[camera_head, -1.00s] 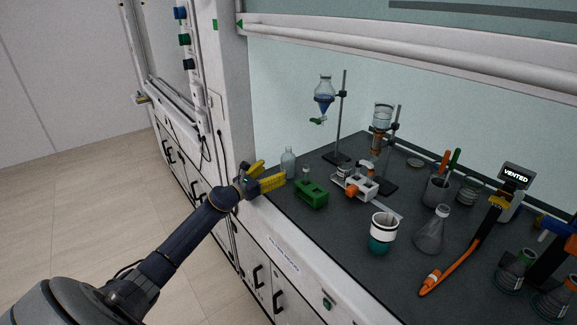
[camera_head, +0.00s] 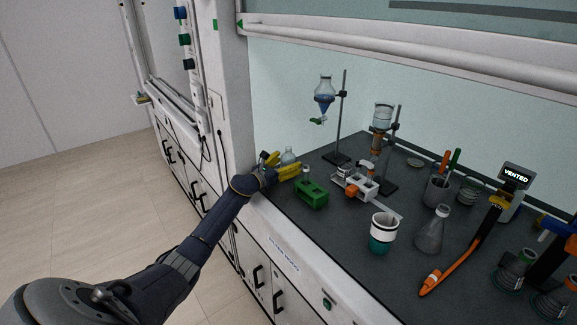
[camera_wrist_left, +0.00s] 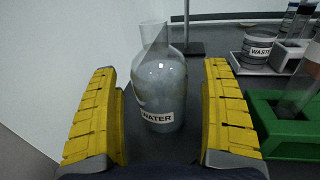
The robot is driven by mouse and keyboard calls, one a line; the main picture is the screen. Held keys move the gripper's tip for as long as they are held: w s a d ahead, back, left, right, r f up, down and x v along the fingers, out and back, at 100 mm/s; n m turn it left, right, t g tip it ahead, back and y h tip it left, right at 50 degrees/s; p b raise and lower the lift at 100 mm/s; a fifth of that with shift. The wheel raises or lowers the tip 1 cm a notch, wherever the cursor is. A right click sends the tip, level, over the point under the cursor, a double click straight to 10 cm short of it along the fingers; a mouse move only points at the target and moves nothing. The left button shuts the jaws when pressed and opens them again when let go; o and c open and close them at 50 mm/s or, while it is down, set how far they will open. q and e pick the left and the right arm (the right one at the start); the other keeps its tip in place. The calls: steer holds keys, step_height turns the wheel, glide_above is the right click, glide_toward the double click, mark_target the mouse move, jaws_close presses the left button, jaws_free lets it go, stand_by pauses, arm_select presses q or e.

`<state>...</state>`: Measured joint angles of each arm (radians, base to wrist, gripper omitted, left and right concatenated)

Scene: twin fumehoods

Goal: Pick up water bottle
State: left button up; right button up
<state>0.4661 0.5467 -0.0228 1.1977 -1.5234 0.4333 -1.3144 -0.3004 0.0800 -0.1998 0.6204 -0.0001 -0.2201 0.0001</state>
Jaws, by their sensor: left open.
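The water bottle is clear with a label reading "WATER". In the left wrist view the water bottle (camera_wrist_left: 158,85) stands upright between the two yellow fingers, with a gap on each side. In the head view the bottle (camera_head: 289,156) stands at the left end of the bench, its lower part hidden by my gripper. My left gripper (camera_head: 281,165) is open around the near side of the bottle; its fingers also show in the left wrist view (camera_wrist_left: 160,110).
A green rack (camera_head: 311,194) stands just right of the bottle. Behind it are a stand with a separating funnel (camera_head: 324,95) and a white tray of small containers (camera_head: 356,184). A teal-filled beaker (camera_head: 382,235) and a flask (camera_head: 432,232) stand further right. The hood wall is close on the left.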

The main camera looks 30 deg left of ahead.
arm_select(q)
steer(key=shift+w, duration=0.5)
steer(key=c, duration=1.5)
steer(key=shift+c, duration=0.4)
steer(key=shift+r, duration=0.1)
